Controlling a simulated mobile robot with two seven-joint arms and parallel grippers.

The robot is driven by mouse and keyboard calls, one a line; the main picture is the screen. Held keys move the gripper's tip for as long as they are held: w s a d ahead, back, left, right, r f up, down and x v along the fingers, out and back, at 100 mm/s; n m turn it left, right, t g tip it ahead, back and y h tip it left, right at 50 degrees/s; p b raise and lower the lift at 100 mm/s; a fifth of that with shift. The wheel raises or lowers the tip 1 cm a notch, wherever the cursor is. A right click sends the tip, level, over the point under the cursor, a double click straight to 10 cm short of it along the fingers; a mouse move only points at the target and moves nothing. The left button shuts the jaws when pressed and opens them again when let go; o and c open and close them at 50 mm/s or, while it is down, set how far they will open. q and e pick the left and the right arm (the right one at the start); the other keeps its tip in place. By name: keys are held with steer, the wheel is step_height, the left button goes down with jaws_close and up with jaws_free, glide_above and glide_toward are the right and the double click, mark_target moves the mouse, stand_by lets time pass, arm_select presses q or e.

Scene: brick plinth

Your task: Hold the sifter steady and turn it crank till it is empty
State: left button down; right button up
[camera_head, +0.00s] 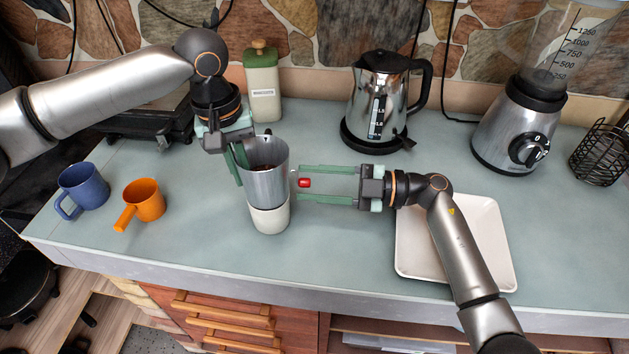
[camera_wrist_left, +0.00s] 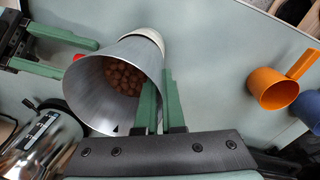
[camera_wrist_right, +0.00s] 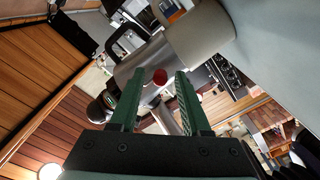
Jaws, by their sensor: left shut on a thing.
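The metal sifter (camera_head: 265,170) stands upright over a white cup (camera_head: 269,218) on the counter. Brown balls (camera_wrist_left: 122,75) lie inside it in the left wrist view. My left gripper (camera_head: 239,165) is shut on the sifter's wall at the rim, on its left side. The crank's red knob (camera_head: 304,183) sticks out on the sifter's right side. My right gripper (camera_head: 299,183) is open, with its fingers apart above and below the knob in the head view. The right wrist view shows the red knob (camera_wrist_right: 160,76) between the fingers, touching neither.
A green-and-white bottle (camera_head: 263,85) and a kettle (camera_head: 381,100) stand behind. A blender (camera_head: 515,130) and a wire basket (camera_head: 600,152) are at the right. A white tray (camera_head: 485,225) lies beneath my right arm.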

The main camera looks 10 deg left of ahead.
jaws_close()
steer(key=shift+n, duration=0.3)
stand_by(0.3)
steer(key=w+r+n, duration=0.1)
steer(key=n, duration=0.6)
steer(key=w+r+n+g, duration=0.1)
steer(key=n, duration=0.6)
steer(key=w+r+n, duration=0.1)
steer(key=n, duration=0.7)
steer(key=shift+r+g+y, duration=0.2)
steer(key=shift+g+y, duration=0.1)
steer(key=shift+y, duration=0.1)
